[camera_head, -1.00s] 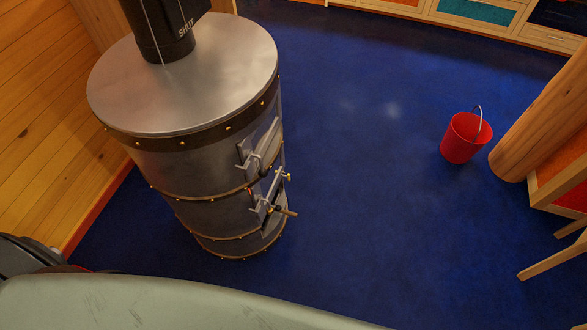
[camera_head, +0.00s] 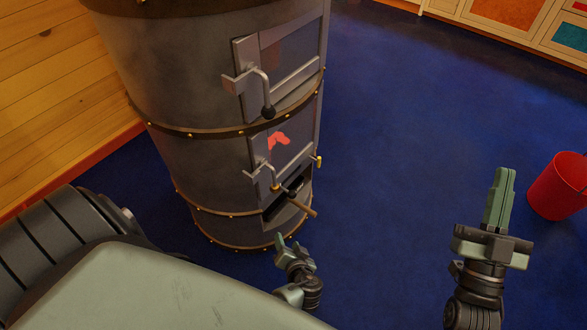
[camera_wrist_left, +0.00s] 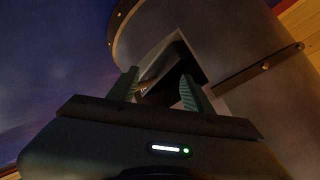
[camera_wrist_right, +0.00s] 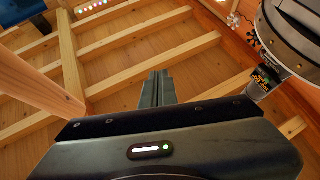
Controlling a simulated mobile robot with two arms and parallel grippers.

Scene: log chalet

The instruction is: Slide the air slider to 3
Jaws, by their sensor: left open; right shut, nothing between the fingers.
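The grey metal stove (camera_head: 175,165) stands left of centre in the head view. Low on its front is a dark slot (camera_head: 275,210) with a short wooden handle (camera_head: 302,208) sticking out to the lower right. This looks like the air slider, but no number marks can be read. My left gripper (camera_head: 284,243) is open and empty, just below and slightly left of the handle's tip. In the left wrist view a pale rod-like part (camera_wrist_left: 149,84), probably the handle, shows beyond the gap between the fingers. My right gripper (camera_head: 499,200) is shut and empty, far right of the stove.
Two glazed doors with latch handles (camera_head: 268,108) sit above the slot; the lower one shows a red glow (camera_head: 277,141). A brass knob (camera_head: 319,161) is at its right edge. A red bucket (camera_head: 560,187) stands right. The blue floor (camera_head: 400,130) between is clear.

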